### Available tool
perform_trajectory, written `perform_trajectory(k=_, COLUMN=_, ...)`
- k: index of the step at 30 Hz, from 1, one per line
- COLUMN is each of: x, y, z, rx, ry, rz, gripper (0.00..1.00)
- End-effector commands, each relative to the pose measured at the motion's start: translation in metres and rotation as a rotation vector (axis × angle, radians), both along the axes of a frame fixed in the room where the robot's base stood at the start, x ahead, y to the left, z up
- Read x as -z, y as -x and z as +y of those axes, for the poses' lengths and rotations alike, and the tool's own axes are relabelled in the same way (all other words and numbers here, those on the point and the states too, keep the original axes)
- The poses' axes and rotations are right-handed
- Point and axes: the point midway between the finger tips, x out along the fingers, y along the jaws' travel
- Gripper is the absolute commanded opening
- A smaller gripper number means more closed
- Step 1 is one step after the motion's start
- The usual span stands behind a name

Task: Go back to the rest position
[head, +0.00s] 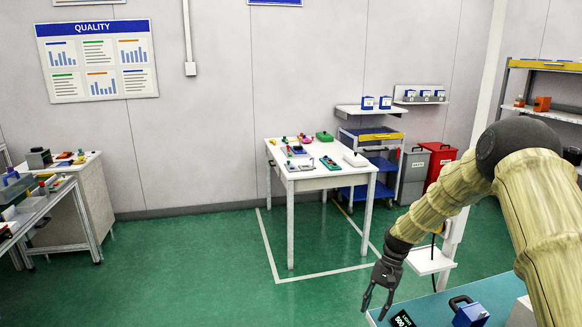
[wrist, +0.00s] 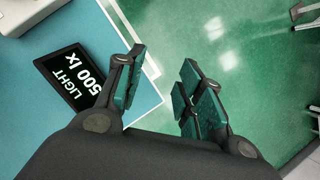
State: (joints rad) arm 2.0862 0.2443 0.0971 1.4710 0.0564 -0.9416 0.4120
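My gripper (head: 378,297) hangs at the end of my arm at the lower right of the head view, pointing down near the left edge of a blue-green table top (head: 440,305). In the wrist view my gripper (wrist: 162,98) has its two fingers spread apart, with nothing between them and the green floor seen through the gap. A black sign reading "LIGHT 500 lx" (wrist: 82,80) lies on the table left of the fingers, not touched. It also shows in the head view (head: 402,319).
A blue padlock-like object (head: 469,314) is on the same table, right of the sign. A small white platform (head: 430,261) stands behind my gripper. A white workbench (head: 312,178) with small parts stands farther back. Green floor (head: 190,275) is open to the left.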

Motion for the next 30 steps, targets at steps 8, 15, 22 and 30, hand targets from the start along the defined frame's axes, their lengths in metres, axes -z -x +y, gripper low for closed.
perform_trajectory(k=8, x=0.035, y=0.020, z=0.044, rx=-0.097, ry=-0.068, rz=-0.072, gripper=0.37)
perform_trajectory(k=15, x=0.077, y=0.054, z=0.055, rx=-0.134, ry=-0.049, rz=-0.105, gripper=0.37)
perform_trajectory(k=22, x=0.132, y=0.114, z=0.060, rx=-0.180, ry=-0.003, rz=-0.139, gripper=0.37)
perform_trajectory(k=30, x=0.195, y=0.234, z=0.059, rx=-0.278, ry=0.073, rz=-0.205, gripper=0.37)
